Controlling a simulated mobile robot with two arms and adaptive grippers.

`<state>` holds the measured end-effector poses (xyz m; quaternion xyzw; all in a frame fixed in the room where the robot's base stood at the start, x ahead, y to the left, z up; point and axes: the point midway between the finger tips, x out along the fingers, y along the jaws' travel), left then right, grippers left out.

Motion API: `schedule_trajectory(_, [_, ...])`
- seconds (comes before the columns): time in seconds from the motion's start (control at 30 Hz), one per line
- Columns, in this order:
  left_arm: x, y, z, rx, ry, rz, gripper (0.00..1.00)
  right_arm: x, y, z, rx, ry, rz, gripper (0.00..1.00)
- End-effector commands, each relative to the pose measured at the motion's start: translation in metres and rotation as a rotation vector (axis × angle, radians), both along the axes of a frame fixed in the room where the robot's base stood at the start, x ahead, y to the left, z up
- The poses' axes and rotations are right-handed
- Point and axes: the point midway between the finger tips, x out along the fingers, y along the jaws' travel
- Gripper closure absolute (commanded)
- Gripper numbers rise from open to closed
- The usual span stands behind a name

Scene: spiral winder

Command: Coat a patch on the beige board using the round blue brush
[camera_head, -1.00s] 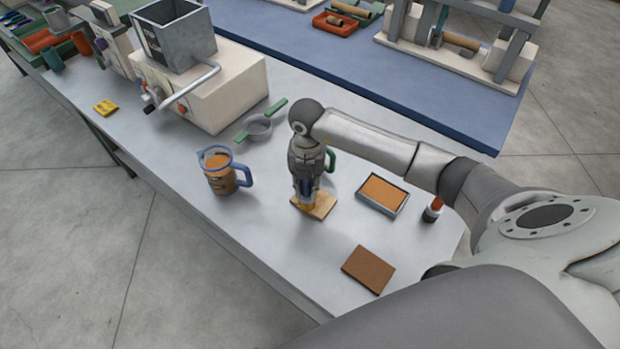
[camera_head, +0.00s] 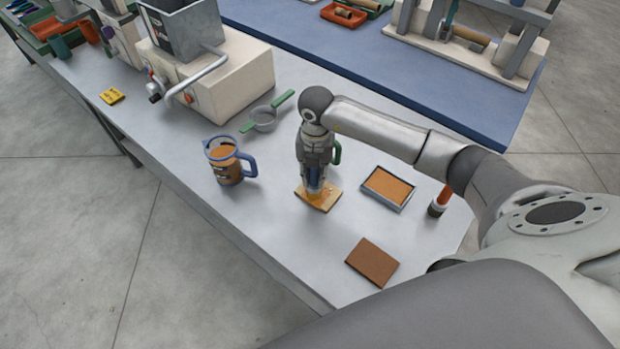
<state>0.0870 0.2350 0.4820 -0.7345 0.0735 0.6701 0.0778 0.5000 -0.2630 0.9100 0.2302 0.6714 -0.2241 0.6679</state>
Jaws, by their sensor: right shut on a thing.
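The beige board (camera_head: 303,195) lies flat on the grey table, with a wet-looking orange patch on it. My right gripper (camera_head: 314,172) is above the board, pointing down and shut on the round blue brush (camera_head: 314,186). Only a little of the brush's blue shows below the fingers. Its lower end is at the orange patch; whether it touches the board is hard to tell. My left gripper is not in view.
A tray of orange material (camera_head: 388,187) lies right of the board, with an orange-topped bottle (camera_head: 440,201) beyond it. A brown board (camera_head: 372,262) lies nearer. A blue-handled jug (camera_head: 227,162) and a strainer (camera_head: 265,119) stand left. A green handle (camera_head: 337,153) shows behind my gripper.

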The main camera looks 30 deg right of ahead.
Motion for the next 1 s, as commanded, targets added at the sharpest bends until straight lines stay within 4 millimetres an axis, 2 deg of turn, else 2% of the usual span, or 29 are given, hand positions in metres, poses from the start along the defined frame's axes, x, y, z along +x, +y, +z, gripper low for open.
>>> schedule_trajectory(0.43, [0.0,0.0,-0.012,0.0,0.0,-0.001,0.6,0.013,-0.027,0.001,0.0,-0.001,-0.002,1.0])
schedule_trajectory(0.67, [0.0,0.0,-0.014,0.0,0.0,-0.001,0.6,0.016,-0.034,0.001,0.001,-0.001,-0.001,1.0])
schedule_trajectory(1.0, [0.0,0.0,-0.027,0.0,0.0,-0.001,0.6,0.027,-0.058,-0.001,0.0,-0.001,-0.001,1.0])
